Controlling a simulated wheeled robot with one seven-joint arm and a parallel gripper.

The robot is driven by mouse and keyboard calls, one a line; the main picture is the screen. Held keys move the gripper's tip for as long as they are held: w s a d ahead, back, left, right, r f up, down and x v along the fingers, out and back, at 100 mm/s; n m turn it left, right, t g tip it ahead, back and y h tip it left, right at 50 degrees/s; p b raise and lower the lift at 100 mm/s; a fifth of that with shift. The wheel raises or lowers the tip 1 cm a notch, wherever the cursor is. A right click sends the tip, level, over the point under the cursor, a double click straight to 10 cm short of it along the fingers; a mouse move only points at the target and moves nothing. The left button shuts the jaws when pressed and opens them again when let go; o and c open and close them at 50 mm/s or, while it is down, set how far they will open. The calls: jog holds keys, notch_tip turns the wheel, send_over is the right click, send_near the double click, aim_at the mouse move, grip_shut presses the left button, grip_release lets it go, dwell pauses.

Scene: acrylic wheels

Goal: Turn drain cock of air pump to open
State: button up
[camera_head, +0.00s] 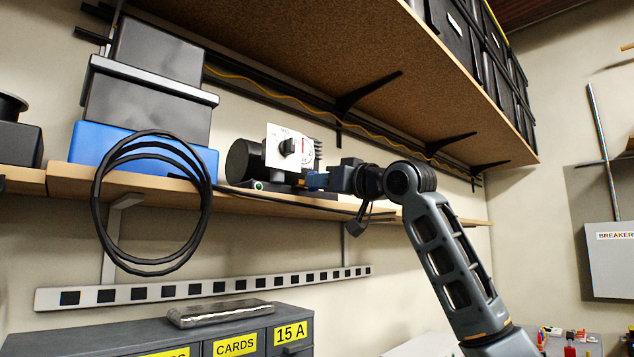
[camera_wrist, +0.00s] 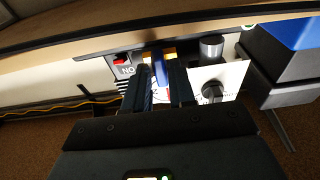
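The air pump stands on the wooden shelf in the head view, with a black cylinder (camera_head: 243,160) and a white panel bearing a dark knob (camera_head: 287,147). My gripper (camera_head: 314,181) is at the pump's lower right side, pointing left. In the wrist view my gripper's two dark fingers (camera_wrist: 159,88) stand apart. A narrow blue piece (camera_wrist: 159,68) shows between them; it may be the drain cock's handle. I cannot tell whether the fingers touch it. The white panel and knob (camera_wrist: 212,92) are to the right of the fingers. The cock's base is partly hidden.
A red switch (camera_wrist: 120,61) lies left of the fingers in the wrist view. Left of the pump are a blue box (camera_head: 90,147) and a hanging coil of black hose (camera_head: 106,225). An upper shelf (camera_head: 300,55) with black brackets overhangs the pump.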

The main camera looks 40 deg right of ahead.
grip_shut()
jog(key=shift+n+y+b, duration=0.35)
jog(key=shift+n+y, duration=0.25)
jog(key=shift+n, duration=2.1)
jog(key=shift+d, duration=0.1)
jog(key=shift+r+n+g+y, duration=0.1)
jog(key=shift+n+g+y, duration=0.3)
jog(key=shift+n, duration=2.2)
